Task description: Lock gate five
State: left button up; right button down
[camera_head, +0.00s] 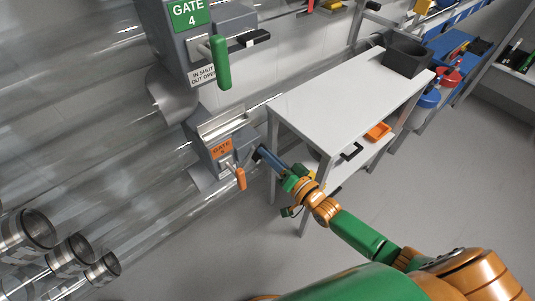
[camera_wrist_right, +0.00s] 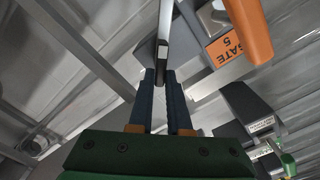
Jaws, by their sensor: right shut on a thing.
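Gate five is a grey box on a clear tube, with an orange label (camera_head: 222,148) and an orange lever (camera_head: 240,178) hanging from its front. In the right wrist view the label (camera_wrist_right: 226,46) and lever (camera_wrist_right: 248,28) are at the upper right. My right gripper (camera_head: 259,156) is at the right side of this box. Its blue fingers (camera_wrist_right: 162,74) are shut on the dark-ended slide handle (camera_wrist_right: 162,52) of gate five, whose bar runs away from the fingers. The fingers hide part of the handle. My left gripper is out of view.
Gate four, with a green label (camera_head: 188,13), green lever (camera_head: 220,62) and black side handle (camera_head: 252,38), stands above gate five. A white table (camera_head: 340,100) with a dark bin (camera_head: 407,56) is right beside my right gripper. Open tube ends (camera_head: 28,236) are at lower left.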

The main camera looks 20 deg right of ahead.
jog(key=m, duration=0.2)
jog(key=m+b, duration=0.1)
jog(key=m, duration=0.2)
jog(key=f+m+b, duration=0.1)
jog(key=m, duration=0.2)
jog(key=shift+d, duration=0.15)
jog(key=shift+f+m, duration=0.1)
jog(key=shift+m, duration=0.5)
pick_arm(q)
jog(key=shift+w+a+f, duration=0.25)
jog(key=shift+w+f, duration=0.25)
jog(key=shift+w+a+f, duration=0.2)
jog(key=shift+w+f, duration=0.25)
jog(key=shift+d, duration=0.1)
pick_arm(e)
jog(key=c, duration=0.9)
grip_release()
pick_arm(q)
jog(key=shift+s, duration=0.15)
pick_arm(e)
jog(key=shift+o, duration=0.2)
